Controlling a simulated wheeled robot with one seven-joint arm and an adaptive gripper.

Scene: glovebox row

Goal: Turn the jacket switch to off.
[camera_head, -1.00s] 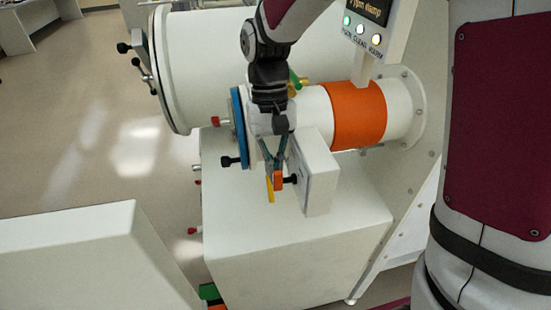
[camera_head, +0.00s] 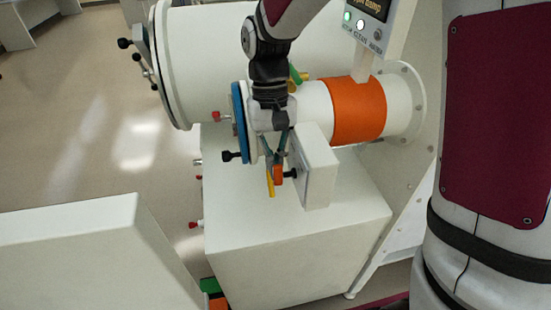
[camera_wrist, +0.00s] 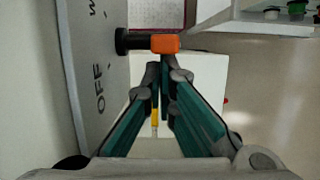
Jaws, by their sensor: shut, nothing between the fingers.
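The jacket switch is a black stem with an orange end (camera_wrist: 165,43), standing out from a pale box (camera_wrist: 88,75) on the left of the wrist view. The box face carries the word OFF and part of another word beginning with W. In the head view the switch's orange end (camera_head: 278,175) is beside the box (camera_head: 319,170). My gripper (camera_wrist: 165,68) is shut and empty, its fingertips close to the orange end. I cannot tell whether they touch it. In the head view my gripper (camera_head: 275,160) hangs just above the orange end.
The box stands on a large white cabinet (camera_head: 290,250). Behind is a white tube with an orange band (camera_head: 357,110) and a blue ring (camera_head: 239,115). A yellow handle (camera_head: 270,185) is near my fingers. A display panel (camera_head: 375,25) is above. Open floor lies left.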

